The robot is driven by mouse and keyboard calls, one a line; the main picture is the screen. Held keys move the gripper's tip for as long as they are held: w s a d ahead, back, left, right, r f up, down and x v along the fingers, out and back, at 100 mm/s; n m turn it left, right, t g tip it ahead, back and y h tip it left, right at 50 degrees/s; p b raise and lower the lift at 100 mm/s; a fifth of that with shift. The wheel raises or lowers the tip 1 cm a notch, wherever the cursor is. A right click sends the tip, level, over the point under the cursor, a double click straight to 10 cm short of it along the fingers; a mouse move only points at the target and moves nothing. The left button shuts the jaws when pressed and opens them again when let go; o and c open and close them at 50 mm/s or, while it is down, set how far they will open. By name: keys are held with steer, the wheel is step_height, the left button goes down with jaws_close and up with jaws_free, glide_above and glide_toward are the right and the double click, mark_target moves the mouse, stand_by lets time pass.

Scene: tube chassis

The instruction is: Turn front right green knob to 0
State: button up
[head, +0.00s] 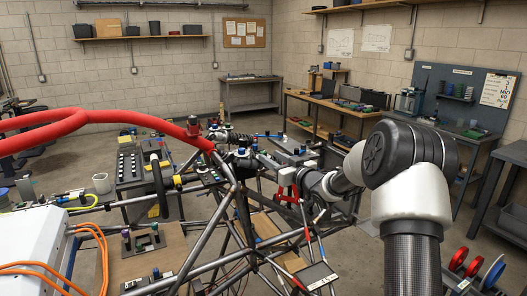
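My arm reaches in from the lower right. It ends near red and white parts at my gripper (287,190), above the tube frame. The fingers are too small to tell open from shut, and I see nothing clearly held. A small dark panel (208,179) with tiny knobs, some greenish, sits on the frame left of my gripper. A grey panel (290,152) with small dark and bluish knobs lies just behind my gripper. I cannot tell which knob is the front right green one, nor read any dial marks.
The tube chassis (195,258) fills the lower middle, with a thick red padded tube (70,121) across the left. A white box (30,250) with orange cables is at lower left. Workbenches (340,108) stand behind.

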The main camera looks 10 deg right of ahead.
mark_target(263, 152)
steer(key=x, duration=0.5)
steer(key=shift+w+a+p, duration=0.15)
steer(key=shift+w+p, duration=0.2)
steer(key=shift+p, duration=0.05)
jaws_close()
steer(key=shift+f+b, duration=0.15)
steer(key=shift+b, duration=0.65)
